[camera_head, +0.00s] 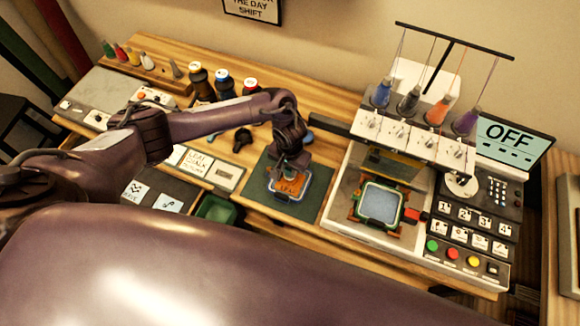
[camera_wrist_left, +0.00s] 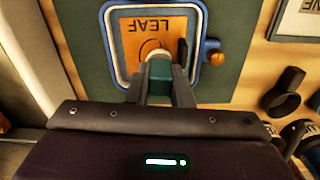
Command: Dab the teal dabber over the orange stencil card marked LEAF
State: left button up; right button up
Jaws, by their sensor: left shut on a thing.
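The orange stencil card (camera_head: 285,184), marked LEAF, lies inside a rounded blue-grey frame on a dark green mat (camera_head: 318,203). In the left wrist view the card (camera_wrist_left: 183,31) reads LEAF upside down, with a cut-out outline below the word. My left gripper (camera_wrist_left: 160,78) is shut on the teal dabber (camera_wrist_left: 159,88), whose pale tip is at or just over the card's cut-out. I cannot tell whether the tip touches the card. In the head view my left gripper (camera_head: 293,165) hangs over the card and hides the dabber. My right gripper is not in view.
An embroidery machine (camera_head: 430,180) with spools stands right of the mat. A green bin (camera_head: 217,209) and small cards (camera_head: 197,161) sit left of the mat.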

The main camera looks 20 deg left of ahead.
pick_arm(q)
jog(key=shift+f+b, duration=0.3)
jog(key=shift+f, duration=0.2)
dwell(0.8)
jog(key=shift+s+f+p, duration=0.1)
jog(key=shift+p, duration=0.2)
dwell(1.3)
notch_tip(320, 180, up, 3)
jog(key=p, duration=0.3)
jog(key=shift+f, duration=0.1)
jog(key=shift+r, duration=2.2)
jog(key=shift+f, duration=0.1)
jog(key=shift+s+f+b, duration=0.2)
jog(key=shift+f+b, duration=0.1)
jog(key=shift+f, duration=0.65)
jog(key=shift+s+f+b, duration=0.25)
jog(key=shift+f+b, duration=0.1)
jog(key=shift+f, duration=0.65)
jog(key=shift+s+f+b, duration=0.2)
jog(key=shift+f+b, duration=0.1)
jog(key=shift+f, duration=0.65)
